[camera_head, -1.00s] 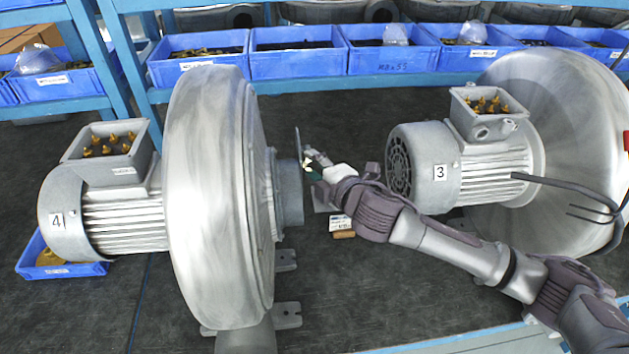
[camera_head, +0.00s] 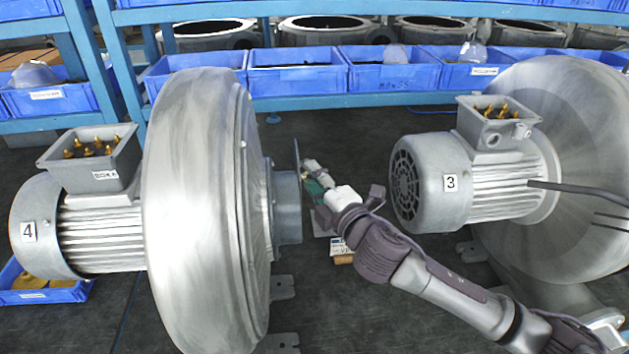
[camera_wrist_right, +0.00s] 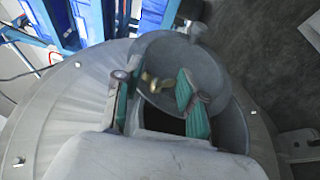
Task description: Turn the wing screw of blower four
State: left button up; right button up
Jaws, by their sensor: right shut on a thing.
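Blower four (camera_head: 200,200), marked with a 4 on its motor, stands at the left with its round casing and outlet pipe (camera_head: 287,205) facing right. My right gripper (camera_head: 309,182) is at the round plate (camera_head: 296,165) on that pipe's mouth. In the right wrist view the brass wing screw (camera_wrist_right: 155,83) lies between the teal-padded fingers of my right gripper (camera_wrist_right: 158,98), in front of the grey round plate (camera_wrist_right: 195,62). The gripper is shut on the wing screw. Its grip is too small to make out in the head view. My left gripper is not in view.
Blower three (camera_head: 450,180) stands to the right, with dark cables at its side. A small labelled box (camera_head: 342,248) lies on the dark floor between the blowers. Blue bins (camera_head: 295,78) line the shelf behind. Another blue bin (camera_head: 45,290) sits under blower four's motor.

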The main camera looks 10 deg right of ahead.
jog(key=o, duration=1.2)
jog(key=shift+c, duration=0.2)
jog(key=v, duration=1.2)
jog(key=shift+f, duration=0.15)
